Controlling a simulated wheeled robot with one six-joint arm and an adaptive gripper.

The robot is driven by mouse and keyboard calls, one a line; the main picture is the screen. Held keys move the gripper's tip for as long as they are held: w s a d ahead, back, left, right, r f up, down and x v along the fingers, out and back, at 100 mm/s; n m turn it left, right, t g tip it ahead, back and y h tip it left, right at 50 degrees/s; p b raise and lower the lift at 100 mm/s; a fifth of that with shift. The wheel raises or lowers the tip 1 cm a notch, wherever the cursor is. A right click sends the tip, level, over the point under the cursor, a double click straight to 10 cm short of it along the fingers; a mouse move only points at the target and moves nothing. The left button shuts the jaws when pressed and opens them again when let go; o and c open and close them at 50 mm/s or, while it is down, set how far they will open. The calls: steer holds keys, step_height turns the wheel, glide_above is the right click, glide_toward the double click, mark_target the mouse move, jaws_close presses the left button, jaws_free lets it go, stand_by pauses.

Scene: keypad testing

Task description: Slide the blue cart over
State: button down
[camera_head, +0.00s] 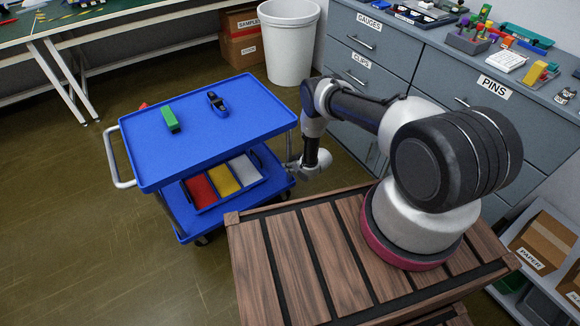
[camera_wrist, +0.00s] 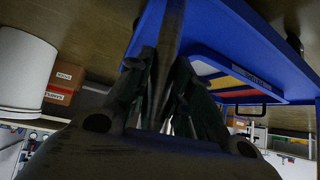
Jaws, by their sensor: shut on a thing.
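The blue cart (camera_head: 250,110) stands on the floor left of my wooden-slatted top. It has a white push handle (camera_head: 113,160) at its left end and a lower shelf (camera_head: 185,233). My gripper (camera_head: 292,166) is at the cart's right end, between the two shelves. In the wrist view my gripper (camera_wrist: 168,110) is shut around a grey upright post (camera_wrist: 168,50) of the cart. The blue cart (camera_wrist: 265,50) fills the upper right there. The fingertips are small and partly hidden in the head view.
A green block (camera_head: 170,120) and a dark blue-and-black item (camera_head: 216,103) lie on the cart's top. Red, yellow and white bins (camera_head: 223,178) sit below. A white waste bin (camera_head: 289,42) and grey drawers (camera_head: 375,50) stand behind. Floor is open at left.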

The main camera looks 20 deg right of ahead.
steer(key=c, duration=1.2)
jaws_free()
steer(key=shift+s+d+r, duration=0.1)
steer(key=v, duration=1.1)
steer(key=shift+s+d+r, duration=0.15)
steer(key=shift+s+r, duration=0.05)
steer(key=shift+r, duration=0.1)
